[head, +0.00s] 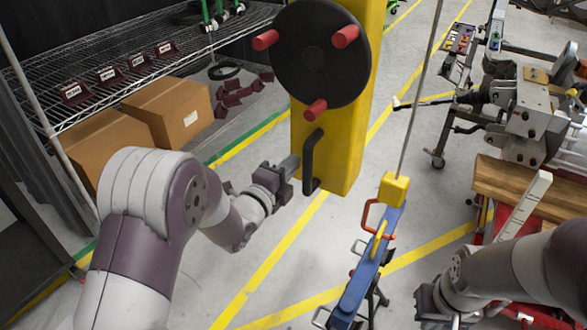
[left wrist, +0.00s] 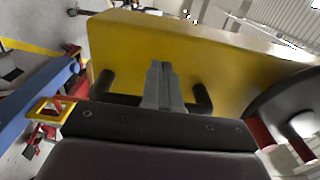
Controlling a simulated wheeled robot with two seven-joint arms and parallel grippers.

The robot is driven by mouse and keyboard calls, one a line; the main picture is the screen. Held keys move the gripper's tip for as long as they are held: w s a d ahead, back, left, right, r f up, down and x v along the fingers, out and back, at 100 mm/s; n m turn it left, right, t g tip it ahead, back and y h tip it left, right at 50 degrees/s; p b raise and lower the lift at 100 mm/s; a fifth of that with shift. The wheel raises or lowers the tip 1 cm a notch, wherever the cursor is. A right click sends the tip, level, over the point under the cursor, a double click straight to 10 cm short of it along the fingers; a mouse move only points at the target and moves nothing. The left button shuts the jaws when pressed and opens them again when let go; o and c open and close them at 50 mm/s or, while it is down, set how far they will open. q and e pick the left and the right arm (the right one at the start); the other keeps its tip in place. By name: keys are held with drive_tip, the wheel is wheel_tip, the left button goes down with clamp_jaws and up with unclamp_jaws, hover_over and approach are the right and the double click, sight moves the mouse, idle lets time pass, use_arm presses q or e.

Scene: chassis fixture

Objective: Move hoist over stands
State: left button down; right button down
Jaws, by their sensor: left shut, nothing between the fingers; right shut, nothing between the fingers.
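The blue hoist bar (head: 370,262) hangs at a slant from a cable by a yellow block (head: 393,188), with a red handle (head: 367,214) on its side. It shows at the left edge of the left wrist view (left wrist: 35,108). A yellow column (head: 345,150) carries a black handle (head: 309,160), also in the left wrist view (left wrist: 202,98). My left gripper (head: 292,164) is shut and empty at this handle; its fingertips (left wrist: 161,72) overlap the handle, contact unclear. My right gripper (head: 425,300) is shut and empty, low at the right of the bar. I cannot clearly identify the stands.
A black disc (head: 320,55) with red knobs is on the column above the handle. A wire shelf (head: 110,75) and cardboard boxes (head: 170,112) stand at the left. A chassis with machinery (head: 525,110) fills the right. Grey floor with yellow lines is open between.

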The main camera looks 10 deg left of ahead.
use_arm(q)
drive_tip(key=shift+w+a+f, duration=0.1)
drive_tip(key=shift+w+a, duration=0.2)
drive_tip(key=shift+a, duration=0.45)
drive_tip(key=v, duration=0.9)
